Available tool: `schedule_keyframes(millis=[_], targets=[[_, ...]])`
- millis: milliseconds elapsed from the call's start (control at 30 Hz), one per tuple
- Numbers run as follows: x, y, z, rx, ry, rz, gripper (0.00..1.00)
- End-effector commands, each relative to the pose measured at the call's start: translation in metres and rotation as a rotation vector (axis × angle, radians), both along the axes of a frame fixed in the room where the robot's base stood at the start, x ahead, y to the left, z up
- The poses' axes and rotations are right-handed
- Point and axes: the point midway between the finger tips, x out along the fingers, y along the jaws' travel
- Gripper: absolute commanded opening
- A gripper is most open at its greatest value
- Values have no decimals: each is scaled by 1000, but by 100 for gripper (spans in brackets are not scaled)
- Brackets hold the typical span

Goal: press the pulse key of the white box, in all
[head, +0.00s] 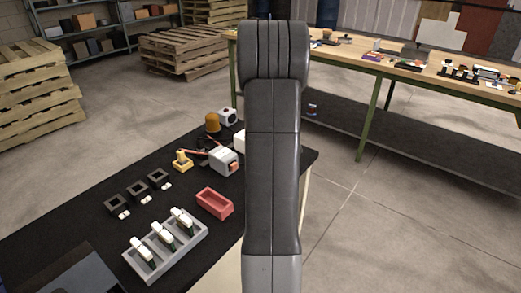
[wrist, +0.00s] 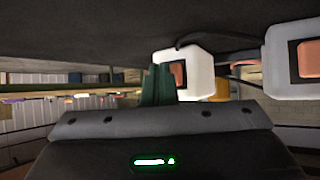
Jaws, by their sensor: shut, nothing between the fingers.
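In the wrist view, which looks upside down, two pale boxes hang from the dark table top. One white box (wrist: 199,68) with a reddish-orange key (wrist: 178,74) is just right of my gripper (wrist: 157,84). The other box (wrist: 275,75), at the right edge, has an orange key (wrist: 309,58). In the head view, one pale box (head: 221,158) shows an orange key, and another white box (head: 238,142) is partly hidden by my arm, as is my gripper.
The black table holds a red tray (head: 214,205), a grey rack (head: 140,262) with several white-topped pieces, several dark square frames (head: 137,191), a yellow piece (head: 181,160) and an amber dome (head: 212,122). A long workbench (head: 345,53) stands behind. Open floor lies to the right.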

Motion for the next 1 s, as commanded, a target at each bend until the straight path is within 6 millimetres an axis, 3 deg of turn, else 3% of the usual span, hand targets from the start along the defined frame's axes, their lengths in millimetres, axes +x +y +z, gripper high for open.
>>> schedule_keyframes(millis=[500, 867, 1000], targets=[[-13, -18, 1, 0, 0, 0, 0], [-14, -20, 0, 0, 0, 0, 0], [-21, -30, 1, 0, 1, -3, 0]])
